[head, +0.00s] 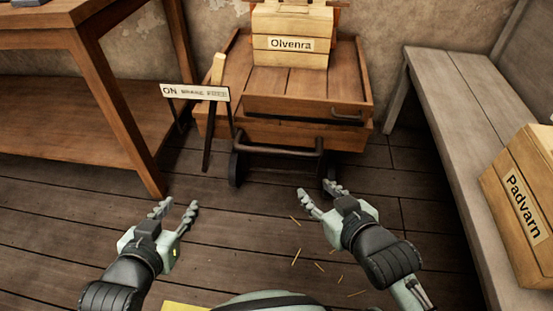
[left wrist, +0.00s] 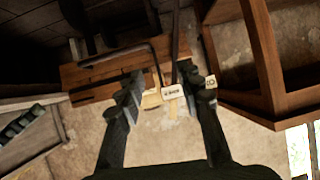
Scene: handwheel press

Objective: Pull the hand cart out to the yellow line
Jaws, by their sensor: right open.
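The wooden hand cart (head: 340,103) stands against the back wall, with a dark pull bar (head: 290,150) low on its front. It also shows in the left wrist view (left wrist: 95,75). A brake lever (head: 218,75) stands at its left beside a sign reading ON, BRAKE, FREE (head: 195,92); the lever is by the FREE end. A yellow patch (head: 183,307), probably the yellow line, shows at the bottom edge, partly hidden by my body. My left gripper (head: 178,207) is open and empty, front left of the cart. My right gripper (head: 318,192) is open and empty, in front of the pull bar.
A crate labelled Olvenra (head: 291,45) sits on the cart. A wooden table (head: 95,70) stands at the left. A grey bench (head: 455,110) at the right bears a crate labelled Padvarn (head: 525,205). The floor ahead of the cart is clear except for small straw bits (head: 320,266).

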